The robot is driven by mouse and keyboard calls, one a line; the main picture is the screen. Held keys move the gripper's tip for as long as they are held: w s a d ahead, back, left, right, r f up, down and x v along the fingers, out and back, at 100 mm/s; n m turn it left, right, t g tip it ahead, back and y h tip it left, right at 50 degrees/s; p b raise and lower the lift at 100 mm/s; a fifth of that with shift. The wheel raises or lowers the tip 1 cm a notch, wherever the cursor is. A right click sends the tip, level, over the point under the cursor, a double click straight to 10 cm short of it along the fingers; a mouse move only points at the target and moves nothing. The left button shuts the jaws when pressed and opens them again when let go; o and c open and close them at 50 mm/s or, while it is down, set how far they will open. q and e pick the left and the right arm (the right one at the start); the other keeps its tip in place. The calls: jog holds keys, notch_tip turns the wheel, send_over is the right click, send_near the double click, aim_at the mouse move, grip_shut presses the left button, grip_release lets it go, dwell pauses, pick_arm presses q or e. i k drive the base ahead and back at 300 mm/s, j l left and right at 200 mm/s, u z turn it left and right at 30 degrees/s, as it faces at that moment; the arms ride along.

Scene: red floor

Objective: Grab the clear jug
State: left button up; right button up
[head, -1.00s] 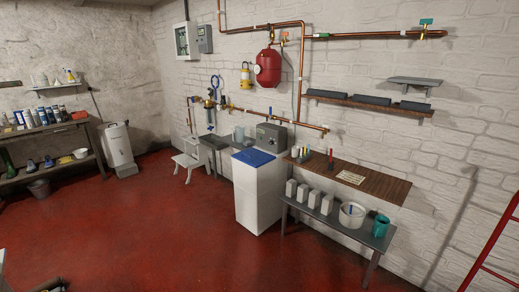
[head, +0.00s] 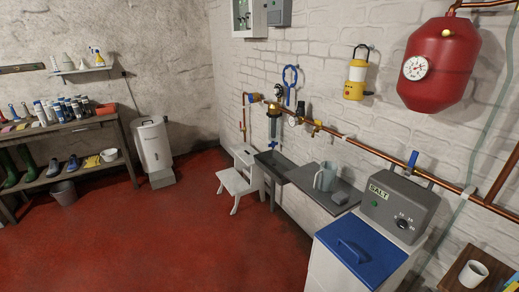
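A clear, pale grey-blue jug (head: 325,177) with a handle stands upright on a grey wall shelf (head: 305,180), to the right of centre in the head view. It stands beside a small dark grey block (head: 340,197). The jug is in front of the white brick wall and left of the grey salt unit. Neither of my grippers shows in the head view, so their state cannot be seen.
A white cabinet with a blue lid (head: 360,250) stands right of the shelf. A white step stool (head: 240,182) stands left, by a dark basin (head: 274,165). Copper pipes (head: 365,147) run along the wall. The red floor (head: 170,235) is open at centre left.

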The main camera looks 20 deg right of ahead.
aim_at(327, 174)
jog(key=i+j, duration=0.15)
jog(key=i, duration=0.5)
jog(key=i+j, duration=0.15)
jog(key=i, duration=0.45)
jog(key=i+j+u, duration=0.1)
jog(key=i, duration=0.55)
jog(key=i+l+z, duration=0.1)
jog(key=i+z, duration=0.15)
jog(key=z, duration=0.15)
jog(key=i+z, duration=0.25)
jog(key=z, duration=0.2)
jog(key=i+z, duration=0.2)
jog(key=z, duration=0.2)
jog(key=i+j+z, duration=0.2)
jog(key=z, duration=0.25)
jog(key=i+j+z, duration=0.2)
jog(key=z, duration=0.2)
jog(key=i+j+z, duration=0.2)
jog(key=z, duration=0.25)
jog(key=j, duration=0.1)
